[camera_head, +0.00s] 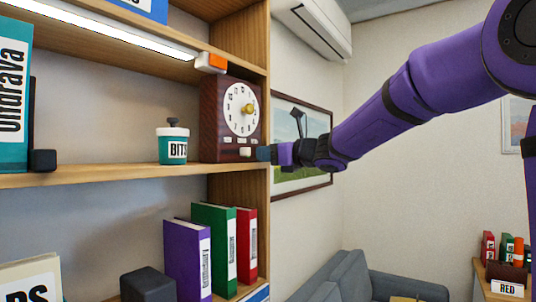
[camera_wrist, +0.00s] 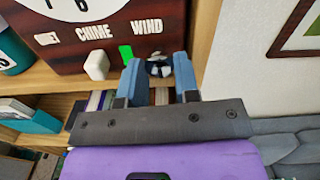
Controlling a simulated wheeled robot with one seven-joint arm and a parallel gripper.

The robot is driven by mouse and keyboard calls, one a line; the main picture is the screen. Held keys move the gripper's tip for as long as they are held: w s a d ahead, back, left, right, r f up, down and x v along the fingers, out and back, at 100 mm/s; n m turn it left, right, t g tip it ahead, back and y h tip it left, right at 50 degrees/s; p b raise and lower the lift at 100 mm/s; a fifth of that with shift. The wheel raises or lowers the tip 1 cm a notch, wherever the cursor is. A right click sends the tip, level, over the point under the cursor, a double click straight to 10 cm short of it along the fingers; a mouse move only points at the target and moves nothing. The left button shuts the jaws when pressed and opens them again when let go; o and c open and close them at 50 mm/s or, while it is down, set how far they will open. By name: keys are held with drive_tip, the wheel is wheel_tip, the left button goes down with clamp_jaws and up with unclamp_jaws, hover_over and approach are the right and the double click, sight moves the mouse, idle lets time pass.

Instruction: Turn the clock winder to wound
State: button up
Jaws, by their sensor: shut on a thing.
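The clock (camera_head: 212,130) is a dark reddish-brown case with a white dial, standing on the upper shelf near its right end. In the wrist view its front (camera_wrist: 112,62) carries the words CHIME and WIND. The winder (camera_wrist: 159,66) is a small dark knob with white parts, below WIND. My gripper (camera_wrist: 157,66) has its two blue-grey fingers on either side of the winder and is shut on it. In the head view my gripper (camera_head: 264,153) is at the lower right of the clock and hides the winder. A green mark (camera_wrist: 126,54) shows beside the left finger.
A white knob (camera_wrist: 97,66) sits under CHIME, close left of my gripper. A teal and white BITS pot (camera_head: 173,146) stands left of the clock. An orange and white switch (camera_head: 211,62) is above it. Binders (camera_head: 213,240) fill the lower shelf.

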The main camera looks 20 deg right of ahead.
drive_tip(key=shift+f+m, duration=0.15)
drive_tip(key=shift+m, duration=0.45)
drive_tip(key=o, duration=0.9)
drive_tip(key=v, duration=1)
drive_tip(key=shift+s+d, duration=0.2)
drive_tip(key=shift+s, duration=0.15)
